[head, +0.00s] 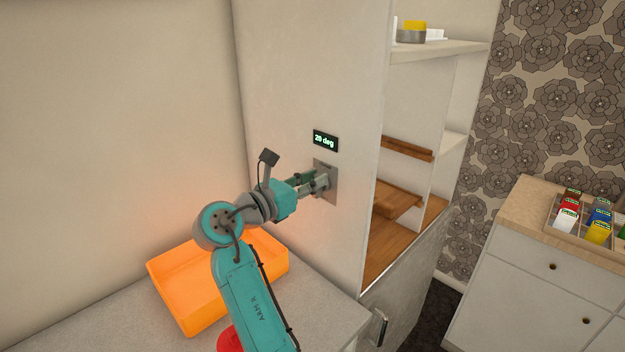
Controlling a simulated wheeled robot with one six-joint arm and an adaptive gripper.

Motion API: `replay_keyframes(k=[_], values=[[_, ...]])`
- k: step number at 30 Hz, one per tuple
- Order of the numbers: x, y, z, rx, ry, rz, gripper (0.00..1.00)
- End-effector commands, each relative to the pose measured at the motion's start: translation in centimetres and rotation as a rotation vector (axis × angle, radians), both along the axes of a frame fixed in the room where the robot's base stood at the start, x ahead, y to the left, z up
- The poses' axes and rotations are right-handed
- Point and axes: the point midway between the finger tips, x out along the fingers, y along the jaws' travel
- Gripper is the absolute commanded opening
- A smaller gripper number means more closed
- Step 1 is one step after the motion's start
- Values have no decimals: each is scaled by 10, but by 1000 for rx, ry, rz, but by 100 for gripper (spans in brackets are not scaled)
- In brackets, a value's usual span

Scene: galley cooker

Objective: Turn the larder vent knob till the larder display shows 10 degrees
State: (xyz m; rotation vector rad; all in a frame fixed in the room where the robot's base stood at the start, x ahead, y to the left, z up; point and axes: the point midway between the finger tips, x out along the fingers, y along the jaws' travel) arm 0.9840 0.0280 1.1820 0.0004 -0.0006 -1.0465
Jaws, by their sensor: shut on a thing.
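The larder display (325,141) is a small black panel on the side wall of the tall pale larder cabinet (310,70). It reads "20 deg" in pale green. Below it, a grey metal plate (333,184) is fixed to the same wall. My gripper (323,184) reaches the plate from the left and is shut on the larder vent knob there. The fingers hide most or all of the knob, so I cannot make out its angle.
An orange tray (190,316) sits on the grey counter (325,310) below my arm. The larder's open front shows wooden shelves (397,203) at the right. A drawer unit (540,275) with a compartment box of coloured packets (583,218) stands at far right.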

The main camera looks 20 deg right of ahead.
Motion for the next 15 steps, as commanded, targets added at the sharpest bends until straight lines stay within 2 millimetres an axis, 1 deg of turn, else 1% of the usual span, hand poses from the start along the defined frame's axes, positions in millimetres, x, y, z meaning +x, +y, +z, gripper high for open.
replay_keyframes(k=[8, 15], values=[[0, -2, 0, 25, -42, -1, 0], [-3, -4, -1, 100, -172, -1, 0]])
